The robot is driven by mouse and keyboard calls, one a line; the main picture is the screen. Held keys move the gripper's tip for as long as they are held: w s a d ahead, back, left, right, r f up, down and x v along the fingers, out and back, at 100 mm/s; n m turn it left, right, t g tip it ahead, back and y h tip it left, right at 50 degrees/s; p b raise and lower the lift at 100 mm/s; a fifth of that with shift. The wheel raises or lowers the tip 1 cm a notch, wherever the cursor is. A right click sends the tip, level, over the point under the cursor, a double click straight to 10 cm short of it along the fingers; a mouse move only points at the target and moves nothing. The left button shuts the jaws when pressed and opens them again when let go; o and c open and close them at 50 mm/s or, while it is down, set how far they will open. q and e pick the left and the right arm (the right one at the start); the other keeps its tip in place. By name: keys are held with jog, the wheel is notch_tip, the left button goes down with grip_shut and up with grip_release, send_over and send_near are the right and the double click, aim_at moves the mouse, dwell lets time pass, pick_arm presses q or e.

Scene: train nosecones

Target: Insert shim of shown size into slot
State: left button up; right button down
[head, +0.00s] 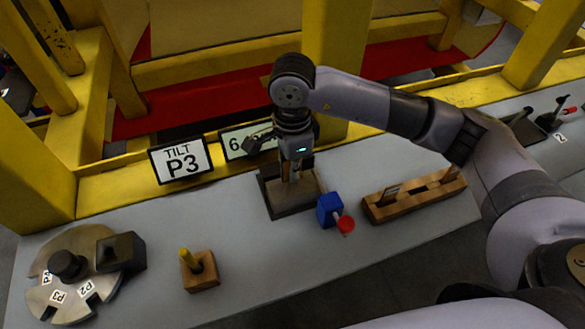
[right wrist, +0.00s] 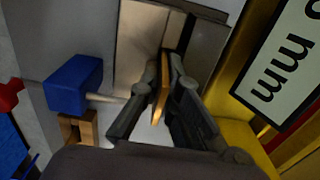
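My right gripper (head: 290,170) points down over a dark slotted block (head: 293,205) in the middle of the table. In the right wrist view, its fingers (right wrist: 167,80) are shut on a thin tan shim (right wrist: 160,90), one finger on each side. The shim's far end is at the dark gap between the block's two grey faces (right wrist: 140,45); how deep it reaches is hidden. A size sign (head: 238,143) behind the gripper is partly covered; "6" shows, and "mm" shows in the right wrist view (right wrist: 285,65). A wooden rack (head: 415,198) with a shim stands right. My left gripper is not in view.
A wooden block with a yellow peg (head: 198,270), a round dial (head: 70,280) and a "TILT P3" sign (head: 181,160) are left. Yellow beams stand behind.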

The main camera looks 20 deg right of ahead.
jog(key=shift+r+p, duration=0.55)
jog(key=shift+r, duration=1.25)
jog(key=shift+f+b, duration=0.1)
jog(key=shift+b, duration=0.45)
dwell(0.3)
jog(key=shift+b, duration=0.6)
dwell(0.3)
jog(key=shift+f+b, duration=2.05)
jog(key=shift+b, duration=0.15)
jog(key=c, duration=1.7)
grip_release()
jog(key=shift+s, duration=0.1)
